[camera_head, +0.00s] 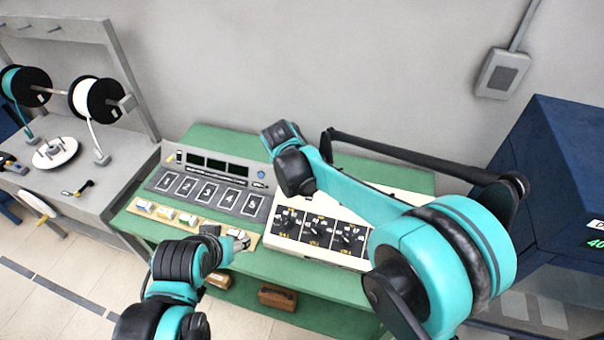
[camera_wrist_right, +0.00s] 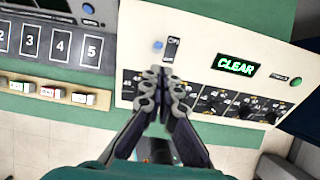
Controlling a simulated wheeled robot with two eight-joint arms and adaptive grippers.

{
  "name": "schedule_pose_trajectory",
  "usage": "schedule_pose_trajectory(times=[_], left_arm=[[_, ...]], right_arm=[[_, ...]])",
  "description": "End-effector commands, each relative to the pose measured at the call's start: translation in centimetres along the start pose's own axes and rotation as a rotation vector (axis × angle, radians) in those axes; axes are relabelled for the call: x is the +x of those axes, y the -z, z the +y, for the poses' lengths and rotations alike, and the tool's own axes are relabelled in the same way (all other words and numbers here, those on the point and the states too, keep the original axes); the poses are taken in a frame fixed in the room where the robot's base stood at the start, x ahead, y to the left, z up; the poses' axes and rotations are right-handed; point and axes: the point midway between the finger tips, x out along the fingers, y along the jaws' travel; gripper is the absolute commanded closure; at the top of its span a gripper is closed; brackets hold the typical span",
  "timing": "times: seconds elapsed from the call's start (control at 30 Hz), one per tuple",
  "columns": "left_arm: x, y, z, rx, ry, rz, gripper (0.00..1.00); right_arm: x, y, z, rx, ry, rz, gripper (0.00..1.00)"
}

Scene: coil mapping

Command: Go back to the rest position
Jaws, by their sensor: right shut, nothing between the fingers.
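My right gripper (camera_wrist_right: 160,72) is shut and empty in the right wrist view, its tips over the left part of the white console (camera_wrist_right: 200,30), beside a label and a blue button (camera_wrist_right: 158,45). In the head view my right arm crosses the console (camera_head: 400,195) and its fingers cannot be made out. My left gripper (camera_head: 228,238) is at the right end of the row of small blocks, low over the green bench's front; its fingers are too small to tell open or shut.
The grey panel (camera_head: 160,183) with cards 1 to 5 stands left on the green bench (camera_head: 205,140). The console has knobs (camera_head: 318,231) and a lit CLEAR display (camera_wrist_right: 236,65). A grey spool stand (camera_head: 130,70) is at left, a dark blue cabinet (camera_head: 560,150) at right.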

Motion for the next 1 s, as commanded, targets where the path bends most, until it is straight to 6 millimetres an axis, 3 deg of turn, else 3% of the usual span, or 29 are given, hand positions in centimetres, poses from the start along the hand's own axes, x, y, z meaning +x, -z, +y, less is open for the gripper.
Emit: schedule_pose_trajectory(times=[0.53,0.63,0.77,1.0], left_arm=[[-0.1,0.1,0.0,0.0,0.0,0.0,0.43],[0.4,-0.3,0.0,0.0,0.0,0.0,0.43],[2.2,-1.6,0.0,0.0,0.0,0.0,0.43],[6.9,-5.0,0.0,0.0,0.0,0.0,0.43]], right_arm=[[-0.3,0.0,0.1,0.003,0.0,0.0,1.0],[-0.4,0.2,-0.8,0.065,-0.004,0.0,1.0],[-0.6,1.2,-4.4,0.336,-0.023,0.001,1.0],[-0.6,6.4,-14.2,1.19,-0.091,0.023,1.0]])
